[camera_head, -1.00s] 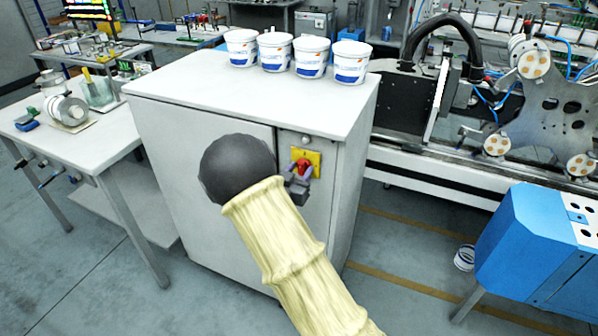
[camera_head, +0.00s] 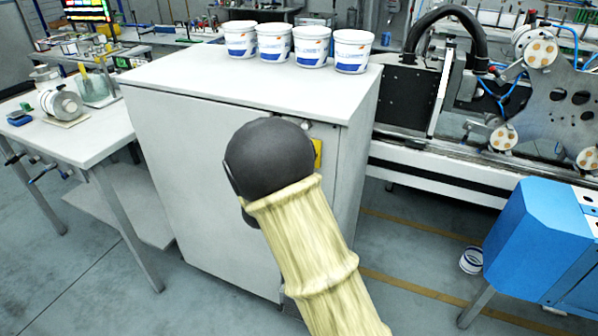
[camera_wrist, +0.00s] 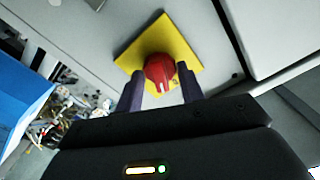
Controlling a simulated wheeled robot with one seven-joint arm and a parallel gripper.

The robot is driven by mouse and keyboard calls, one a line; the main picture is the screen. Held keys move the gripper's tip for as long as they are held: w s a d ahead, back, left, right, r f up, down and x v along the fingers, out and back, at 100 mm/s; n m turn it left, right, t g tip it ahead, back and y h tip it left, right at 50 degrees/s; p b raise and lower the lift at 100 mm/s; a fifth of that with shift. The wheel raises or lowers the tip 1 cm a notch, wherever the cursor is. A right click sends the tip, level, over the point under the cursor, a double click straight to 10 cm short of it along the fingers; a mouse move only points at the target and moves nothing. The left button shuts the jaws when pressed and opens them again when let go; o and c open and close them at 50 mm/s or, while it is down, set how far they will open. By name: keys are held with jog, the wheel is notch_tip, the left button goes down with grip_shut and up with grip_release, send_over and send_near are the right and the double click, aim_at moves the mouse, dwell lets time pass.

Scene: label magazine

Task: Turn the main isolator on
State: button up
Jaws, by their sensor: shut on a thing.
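The main isolator is a red rotary knob (camera_wrist: 160,69) on a square yellow plate (camera_wrist: 185,45) on the cabinet front. In the wrist view my gripper (camera_wrist: 162,80) has one dark finger on each side of the knob and is shut on it. A small pale mark shows on the knob's near edge, and the plate looks tilted in this view. In the head view only a strip of the yellow plate (camera_head: 318,153) shows. My arm hides the knob and the fingers there.
The isolator is on a white cabinet (camera_head: 200,150) with several white tubs (camera_head: 312,46) on top. A workbench (camera_head: 75,135) stands at left, a machine (camera_head: 415,95) and a blue unit (camera_head: 540,240) at right. Grey floor shows between the cabinet and the blue unit.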

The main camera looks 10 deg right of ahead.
jog(key=m+b, duration=0.2)
jog(key=b, duration=0.1)
jog(key=m+b, duration=0.3)
jog(key=b, duration=0.1)
jog(key=f+m+b, duration=0.1)
jog(key=m+b, duration=0.1)
jog(key=b, duration=0.1)
jog(key=shift+b, duration=0.3)
jog(key=m+b, duration=0.3)
jog(key=b, duration=0.1)
jog(key=shift+r+m+b, duration=0.1)
jog(key=shift+m+b, duration=0.2)
jog(key=shift+m, duration=0.1)
jog(key=shift+r+m+b, duration=0.2)
jog(key=shift+m+b, duration=0.7)
jog(key=shift+b, duration=0.1)
jog(key=o, duration=1)
jog(key=shift+r, duration=0.1)
jog(key=p+v, duration=0.1)
jog(key=v, duration=1.6)
jog(key=shift+s+a, duration=0.1)
jog(key=shift+s, duration=0.05)
